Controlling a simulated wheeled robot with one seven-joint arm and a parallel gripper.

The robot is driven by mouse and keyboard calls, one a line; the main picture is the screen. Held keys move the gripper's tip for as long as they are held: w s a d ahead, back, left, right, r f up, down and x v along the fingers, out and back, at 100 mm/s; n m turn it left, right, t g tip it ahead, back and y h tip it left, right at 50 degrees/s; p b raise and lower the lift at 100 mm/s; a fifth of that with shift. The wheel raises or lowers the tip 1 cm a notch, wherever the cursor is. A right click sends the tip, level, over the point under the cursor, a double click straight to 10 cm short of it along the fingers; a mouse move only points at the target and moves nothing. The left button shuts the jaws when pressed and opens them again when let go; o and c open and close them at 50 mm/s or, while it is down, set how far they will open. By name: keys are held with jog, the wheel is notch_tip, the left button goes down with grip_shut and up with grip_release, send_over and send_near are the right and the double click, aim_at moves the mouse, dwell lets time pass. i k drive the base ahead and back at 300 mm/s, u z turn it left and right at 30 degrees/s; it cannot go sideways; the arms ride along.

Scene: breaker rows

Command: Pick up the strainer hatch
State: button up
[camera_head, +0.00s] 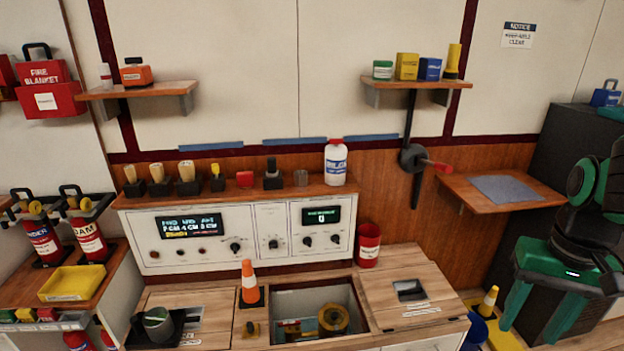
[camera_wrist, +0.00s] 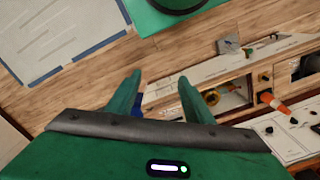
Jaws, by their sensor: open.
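I cannot tell for sure which part is the strainer hatch, as the labels are too small to read. A wooden panel with a grey inset (camera_head: 410,290) and white labels lies on the right of the counter. Left of it is an open square well (camera_head: 368,316) with a yellow round part (camera_head: 333,319) inside. A small yellow knob (camera_head: 250,328) stands on the panel left of the well. My gripper (camera_head: 541,312) is open and empty at the far right, apart from the counter. In the wrist view its two green fingers (camera_wrist: 160,82) are spread.
An orange cone (camera_head: 249,284) stands left of the well. A small wooden shelf (camera_head: 535,200) juts out near my arm. A yellow cone (camera_head: 487,302) and blue item (camera_head: 475,331) stand low between counter and gripper.

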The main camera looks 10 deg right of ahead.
aim_at(415, 294)
jog(key=k, duration=0.55)
jog(key=z, duration=0.05)
jog(key=i, duration=1.5)
jog(key=z, duration=0.7)
